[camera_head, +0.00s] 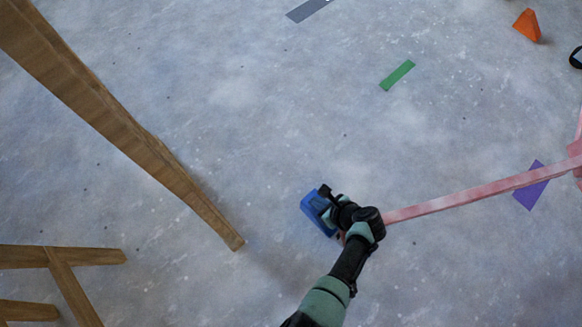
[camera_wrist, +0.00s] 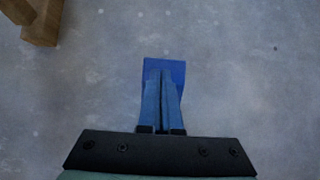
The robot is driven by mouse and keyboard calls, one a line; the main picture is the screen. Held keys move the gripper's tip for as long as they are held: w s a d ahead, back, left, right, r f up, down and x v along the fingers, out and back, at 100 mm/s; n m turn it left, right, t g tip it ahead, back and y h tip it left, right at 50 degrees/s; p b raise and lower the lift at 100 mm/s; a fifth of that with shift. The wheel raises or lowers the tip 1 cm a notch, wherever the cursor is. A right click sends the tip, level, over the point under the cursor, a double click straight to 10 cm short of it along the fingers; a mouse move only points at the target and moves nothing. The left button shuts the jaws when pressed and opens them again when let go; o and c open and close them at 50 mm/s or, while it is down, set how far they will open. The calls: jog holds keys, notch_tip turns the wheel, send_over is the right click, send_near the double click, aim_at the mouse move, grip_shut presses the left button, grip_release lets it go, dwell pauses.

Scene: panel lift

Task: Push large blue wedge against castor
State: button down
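The large blue wedge (camera_head: 314,208) lies on the floor just left of my gripper (camera_head: 330,205), at the left end of a pink bar. In the wrist view the blue wedge (camera_wrist: 165,69) shows straight ahead, at and beyond the tips of my gripper (camera_wrist: 162,85). The two fingers look bluish and lie close together with only a thin dark gap. They seem to touch or overlap the wedge; I cannot tell which. No castor shows clearly; a dark round thing (camera_head: 576,57) is cut off at the right edge.
A pink bar (camera_head: 470,194) runs from behind my gripper to the right edge. A wooden beam (camera_head: 150,150) slants in at left, with more wooden legs (camera_head: 70,285) below. An orange wedge (camera_head: 527,25) lies far right. Green (camera_head: 397,75), purple (camera_head: 531,185) and grey patches mark the otherwise open floor.

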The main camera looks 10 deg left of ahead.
jog(key=shift+s+r+p, duration=0.15)
jog(key=shift+r+p, duration=0.6)
jog(key=shift+r, duration=0.1)
notch_tip(320, 180, up, 8)
jog(key=p, duration=0.7)
jog(key=w+a+f+g+h+b, duration=0.5)
jog(key=a+b, duration=0.3)
jog(key=b, duration=0.5)
jog(key=shift+t+h, duration=0.5)
jog(key=f+b, duration=0.2)
jog(key=f, duration=0.1)
jog(key=f+b, duration=0.3)
jog(key=w+f+b, duration=0.1)
jog(key=f+b, duration=0.2)
jog(key=shift+w+d+f, duration=0.1)
jog(key=shift+d+f, duration=0.2)
jog(key=shift+f, duration=0.1)
jog(key=shift+d+f+b, duration=0.1)
jog(key=shift+f+b, duration=0.2)
jog(key=shift+f, duration=0.05)
jog(key=shift+s+d+r, duration=0.2)
jog(key=shift+s+d, duration=0.2)
jog(key=shift+s+d+r+b, duration=0.1)
jog(key=shift+s+d+b, duration=0.1)
jog(key=shift+s+d, duration=0.3)
jog(key=shift+s+d+b, duration=0.15)
jog(key=shift+s+d, duration=0.1)
jog(key=shift+d, duration=0.35)
